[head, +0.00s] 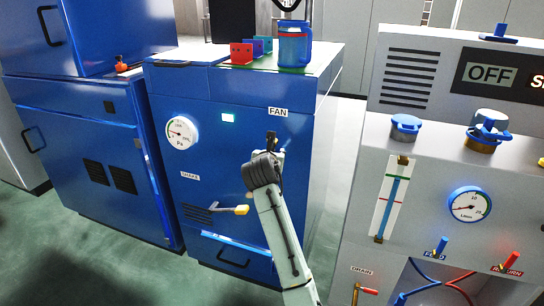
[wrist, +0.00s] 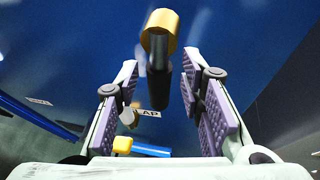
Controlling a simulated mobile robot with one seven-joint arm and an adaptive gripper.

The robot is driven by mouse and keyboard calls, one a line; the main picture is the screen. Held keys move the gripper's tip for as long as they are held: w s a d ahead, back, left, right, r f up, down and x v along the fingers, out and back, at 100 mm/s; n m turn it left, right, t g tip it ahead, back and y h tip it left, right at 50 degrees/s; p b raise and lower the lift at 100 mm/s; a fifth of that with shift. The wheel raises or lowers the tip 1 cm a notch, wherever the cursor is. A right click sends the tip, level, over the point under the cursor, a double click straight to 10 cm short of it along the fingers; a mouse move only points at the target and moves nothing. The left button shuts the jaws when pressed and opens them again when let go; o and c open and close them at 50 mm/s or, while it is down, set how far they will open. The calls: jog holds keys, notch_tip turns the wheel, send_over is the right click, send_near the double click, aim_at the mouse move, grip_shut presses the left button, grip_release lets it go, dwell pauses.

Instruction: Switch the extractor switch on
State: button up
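The blue cabinet (head: 228,150) with a FAN label (head: 278,111) stands ahead; no label reading "extractor" is legible. My gripper (head: 276,147) is at its front, just below that label, and hides the panel behind it. In the wrist view, my gripper (wrist: 168,105) is open, with its purple pads apart. A dark lever with a gold-yellow end (wrist: 160,32) projects between and beyond the fingers. It looks like a switch, but I cannot tell its position or whether a pad touches it.
A blue mug (head: 294,48) and a red block (head: 241,54) stand on top. A grey machine (head: 440,140) with an OFF display stands right.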

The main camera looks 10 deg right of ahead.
jog(key=shift+s+r, duration=0.1)
jog(key=v, duration=1.1)
jog(key=shift+s, duration=0.4)
jog(key=shift+a+r, duration=0.1)
